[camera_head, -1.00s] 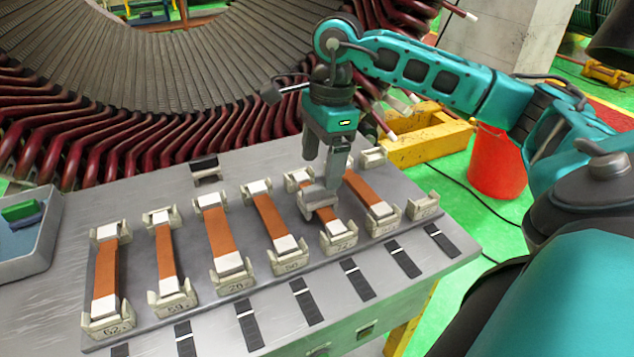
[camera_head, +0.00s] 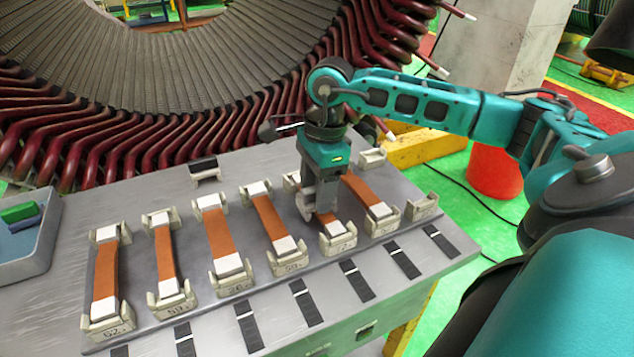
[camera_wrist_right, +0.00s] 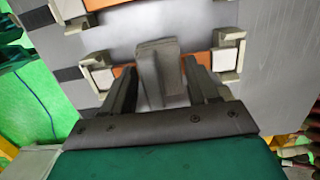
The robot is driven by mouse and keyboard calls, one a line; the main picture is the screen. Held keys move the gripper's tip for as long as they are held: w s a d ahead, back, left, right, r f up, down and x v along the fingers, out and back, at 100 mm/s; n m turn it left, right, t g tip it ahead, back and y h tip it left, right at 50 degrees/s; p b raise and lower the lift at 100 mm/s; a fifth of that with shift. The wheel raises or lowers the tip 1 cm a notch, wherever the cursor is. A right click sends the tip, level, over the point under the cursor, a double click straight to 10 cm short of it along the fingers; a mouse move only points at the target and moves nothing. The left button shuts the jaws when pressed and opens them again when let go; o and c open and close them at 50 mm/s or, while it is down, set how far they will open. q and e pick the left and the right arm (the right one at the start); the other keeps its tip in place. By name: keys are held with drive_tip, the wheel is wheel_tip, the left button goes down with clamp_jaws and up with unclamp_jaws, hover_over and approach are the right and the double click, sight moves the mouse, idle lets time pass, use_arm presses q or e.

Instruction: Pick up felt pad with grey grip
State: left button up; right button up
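The felt pad's grey grip (camera_wrist_right: 160,68) is a grey upright block in the right wrist view, over an orange and white strip. My right gripper (camera_wrist_right: 162,92) has its two dark fingers on either side of the block, apart, with narrow gaps seeming to show. In the head view my right gripper (camera_head: 318,203) points down over the fifth strip (camera_head: 338,224) from the left and largely hides the grip. The felt underside of the pad is hidden. My left gripper is not in view.
Several orange strips with white ends, such as one at the left (camera_head: 106,270), lie in beige holders on a grey plate. A bin (camera_head: 40,250) stands at the left table edge. The stator (camera_head: 190,70) rises behind. A red bucket (camera_head: 495,172) stands beyond the table.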

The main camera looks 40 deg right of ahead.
drive_tip(key=c, duration=0.8)
drive_tip(key=shift+r+p, duration=1.6)
drive_tip(key=shift+r, duration=8.45)
drive_tip(key=shift+c, duration=0.2)
